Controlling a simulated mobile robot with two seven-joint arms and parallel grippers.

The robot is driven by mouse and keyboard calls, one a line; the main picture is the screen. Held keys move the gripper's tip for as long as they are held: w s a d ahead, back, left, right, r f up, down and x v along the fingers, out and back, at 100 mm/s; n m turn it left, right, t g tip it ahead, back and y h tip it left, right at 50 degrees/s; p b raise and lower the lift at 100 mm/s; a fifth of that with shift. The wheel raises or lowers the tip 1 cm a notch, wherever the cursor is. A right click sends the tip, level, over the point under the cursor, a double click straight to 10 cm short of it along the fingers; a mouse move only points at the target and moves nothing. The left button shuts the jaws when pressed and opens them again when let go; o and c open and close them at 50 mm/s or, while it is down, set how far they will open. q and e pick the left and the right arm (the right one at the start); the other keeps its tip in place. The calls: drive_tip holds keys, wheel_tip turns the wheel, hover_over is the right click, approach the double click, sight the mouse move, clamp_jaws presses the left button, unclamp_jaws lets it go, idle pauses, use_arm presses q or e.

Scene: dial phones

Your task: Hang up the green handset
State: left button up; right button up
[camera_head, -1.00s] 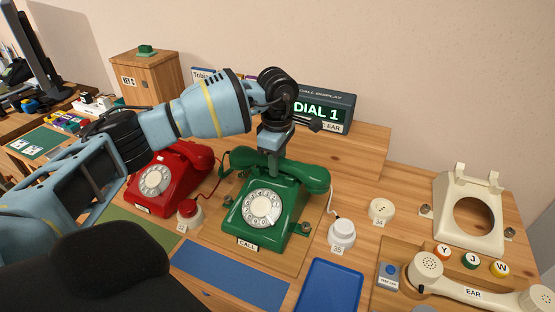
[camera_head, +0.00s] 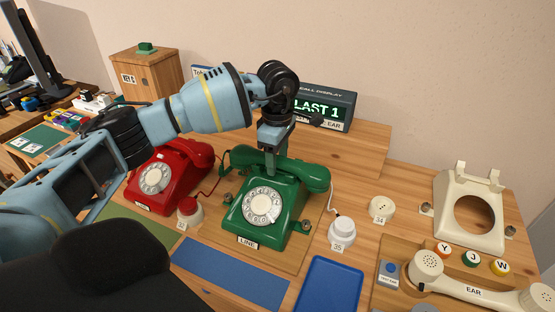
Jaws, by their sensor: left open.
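The green handset (camera_head: 312,177) lies across the top of the green dial phone (camera_head: 262,207), on its cradle as far as I can see. Its middle is partly hidden behind my left gripper (camera_head: 270,170). The gripper points down at the middle of the handset from above, with its jaws open. I cannot tell whether the fingers touch the handset. A plate on the phone's front reads LINE. My right gripper is not in view.
A red phone (camera_head: 170,175) and a red button (camera_head: 189,208) stand to the left. A white button (camera_head: 342,230) stands to the right. The call display (camera_head: 325,108) behind reads LAST 1. A blue tray (camera_head: 330,285) and a cream phone (camera_head: 470,208) are further right.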

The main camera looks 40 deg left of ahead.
use_arm(q)
wheel_tip(320, 180, up, 7)
drive_tip(key=shift+f, duration=0.1)
drive_tip(key=shift+f, duration=0.1)
idle(0.9)
